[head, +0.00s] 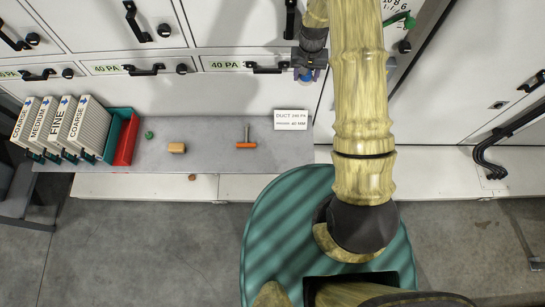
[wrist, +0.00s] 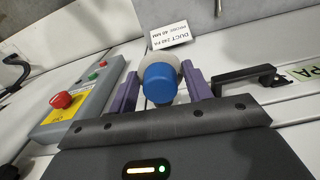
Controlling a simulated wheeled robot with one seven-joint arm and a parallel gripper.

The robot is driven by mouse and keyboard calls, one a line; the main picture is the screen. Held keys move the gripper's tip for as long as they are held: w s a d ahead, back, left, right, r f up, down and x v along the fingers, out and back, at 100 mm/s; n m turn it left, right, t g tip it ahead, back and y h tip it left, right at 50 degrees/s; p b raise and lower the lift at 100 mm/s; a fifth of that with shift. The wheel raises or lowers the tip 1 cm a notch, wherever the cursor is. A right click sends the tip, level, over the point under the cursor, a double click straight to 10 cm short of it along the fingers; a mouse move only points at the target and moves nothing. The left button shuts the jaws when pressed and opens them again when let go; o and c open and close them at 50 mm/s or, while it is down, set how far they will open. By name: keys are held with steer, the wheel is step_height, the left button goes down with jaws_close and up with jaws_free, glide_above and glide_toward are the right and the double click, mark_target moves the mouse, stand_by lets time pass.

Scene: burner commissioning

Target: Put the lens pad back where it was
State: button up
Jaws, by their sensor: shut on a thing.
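My gripper (wrist: 161,88) is shut on a blue rounded piece with a pale, off-white disc behind it, which looks like the lens pad (wrist: 160,82). The two purple fingers stand on either side of it. In the head view my gripper (head: 307,66) is in front of the white panels, above the grey shelf and near its right end. A bit of the blue of the lens pad (head: 306,77) shows there. My arm hides part of the panels behind it.
The grey shelf (head: 210,160) carries labelled filters (head: 65,128), a green bin (head: 116,125), a red bin (head: 127,140), a green knob (head: 149,135), a wooden block (head: 177,148), an orange-handled tool (head: 246,144) and a duct sign (head: 291,119). A red-button box (wrist: 80,105) is left in the wrist view.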

steer(key=s+a+f+m+b, duration=0.2)
steer(key=s+a+f+b, duration=0.1)
steer(key=f+b, duration=0.7)
steer(key=s+a+f+m+b, duration=0.3)
steer(key=f+b, duration=0.7)
steer(key=b, duration=0.4)
steer(key=s+a+f+m+b, duration=0.3)
steer(key=a+f+b, duration=0.2)
steer(key=f+b, duration=0.6)
steer(key=shift+s+a+b, duration=0.25)
steer(key=shift+s+b, duration=0.15)
steer(key=shift+b, duration=0.15)
steer(key=shift+f, duration=0.1)
steer(key=b, duration=0.2)
glide_above(272, 154)
steer(key=shift+d+f, duration=0.1)
steer(key=shift+f, duration=3.05)
steer(key=shift+f+b, duration=0.75)
steer(key=shift+f, duration=1.1)
steer(key=shift+f, duration=0.15)
